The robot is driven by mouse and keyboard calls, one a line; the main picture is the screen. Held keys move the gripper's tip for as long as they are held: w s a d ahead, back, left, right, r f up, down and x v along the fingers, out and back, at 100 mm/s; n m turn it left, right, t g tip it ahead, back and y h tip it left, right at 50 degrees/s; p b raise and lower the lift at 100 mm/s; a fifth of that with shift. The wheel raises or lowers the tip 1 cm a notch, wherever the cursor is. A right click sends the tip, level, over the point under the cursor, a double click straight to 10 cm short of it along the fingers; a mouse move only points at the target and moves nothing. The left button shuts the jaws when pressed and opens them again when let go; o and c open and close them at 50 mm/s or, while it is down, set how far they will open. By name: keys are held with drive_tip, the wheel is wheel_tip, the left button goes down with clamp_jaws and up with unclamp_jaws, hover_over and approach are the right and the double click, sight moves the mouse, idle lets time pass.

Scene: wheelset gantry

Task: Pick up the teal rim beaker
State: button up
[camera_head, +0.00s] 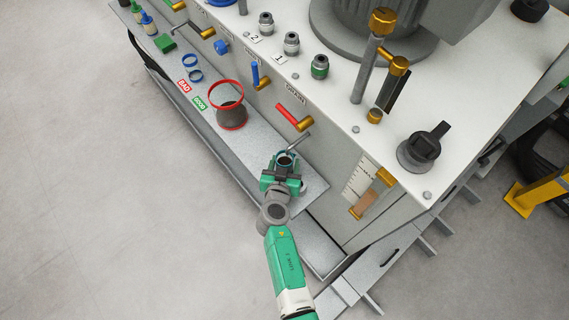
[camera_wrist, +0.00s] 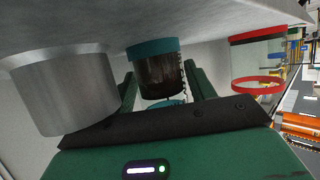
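The teal rim beaker (camera_wrist: 160,78) has a dark, see-through body with teal bands at both ends. The wrist view shows it upside down, against the grey shelf at the top. In the head view its teal rim (camera_head: 286,157) shows at the shelf's near end. My gripper (camera_head: 284,173) is at the beaker, with its green fingers (camera_wrist: 162,80) on either side of it. The fingers are apart, with narrow gaps visible beside the beaker. Contact is hard to judge. The black palm edge hides part of the rim.
A red-rimmed beaker (camera_head: 231,118) stands farther along the shelf (camera_head: 253,155) and shows at right in the wrist view (camera_wrist: 256,84). A grey cylinder (camera_wrist: 65,92) is close at left there. A red-handled valve (camera_head: 292,116) juts from the cabinet wall.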

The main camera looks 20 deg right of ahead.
sight(281, 164)
drive_tip(key=c, duration=0.7)
drive_tip(key=shift+r, duration=0.15)
drive_tip(key=shift+r+p, duration=0.3)
drive_tip(key=shift+r, duration=0.05)
drive_tip(key=r+p, duration=0.2)
drive_tip(key=shift+a+r, duration=0.4)
drive_tip(key=s+a, duration=0.2)
drive_tip(key=a, duration=0.6)
drive_tip(key=s+a, duration=0.3)
drive_tip(key=a, duration=0.5)
drive_tip(key=shift+a, duration=0.25)
